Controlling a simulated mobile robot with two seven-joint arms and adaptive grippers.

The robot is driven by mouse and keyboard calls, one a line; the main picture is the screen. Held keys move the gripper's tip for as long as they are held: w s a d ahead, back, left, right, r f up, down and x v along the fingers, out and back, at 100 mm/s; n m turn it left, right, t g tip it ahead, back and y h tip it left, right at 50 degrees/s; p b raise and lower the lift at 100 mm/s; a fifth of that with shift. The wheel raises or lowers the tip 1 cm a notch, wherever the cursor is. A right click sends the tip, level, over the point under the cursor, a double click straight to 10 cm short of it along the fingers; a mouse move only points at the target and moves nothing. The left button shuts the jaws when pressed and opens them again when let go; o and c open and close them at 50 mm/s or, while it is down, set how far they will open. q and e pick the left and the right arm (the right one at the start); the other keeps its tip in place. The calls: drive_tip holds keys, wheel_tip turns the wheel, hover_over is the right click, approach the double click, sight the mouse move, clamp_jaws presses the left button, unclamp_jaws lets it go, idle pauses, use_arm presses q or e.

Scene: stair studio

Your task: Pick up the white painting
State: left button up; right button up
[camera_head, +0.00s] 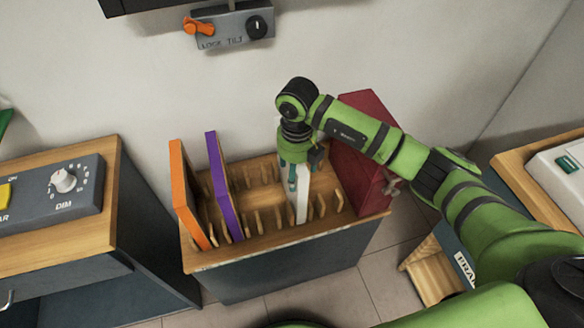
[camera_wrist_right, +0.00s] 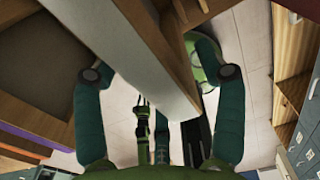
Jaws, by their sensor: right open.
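The white painting (camera_head: 302,208) stands upright in a slot of the wooden rack (camera_head: 262,222), its narrow edge facing me. My right gripper (camera_head: 297,180) is above the rack at the white painting, hiding its upper part. In the right wrist view the white painting (camera_wrist_right: 150,50) passes between the two teal fingers of my right gripper (camera_wrist_right: 160,72). The fingers are spread wide, with a gap on each side of the painting. My left gripper is not in view.
An orange painting (camera_head: 188,195) and a purple painting (camera_head: 224,187) stand left in the rack; a red painting (camera_head: 357,165) stands right, close to my right arm. A wall is behind. Cabinets with a dimmer box (camera_head: 62,190) and a white device (camera_head: 565,175) flank the rack.

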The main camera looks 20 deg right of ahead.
wheel_tip(320, 180, down, 5)
drive_tip(key=shift+s+r+p, duration=0.1)
drive_tip(key=shift+p, duration=0.25)
drive_tip(key=c, duration=1.4)
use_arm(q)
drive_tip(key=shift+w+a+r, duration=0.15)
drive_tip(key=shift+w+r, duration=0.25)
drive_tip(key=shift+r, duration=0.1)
use_arm(e)
clamp_jaws()
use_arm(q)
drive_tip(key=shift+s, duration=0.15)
use_arm(e)
drive_tip(key=shift+r, duration=0.1)
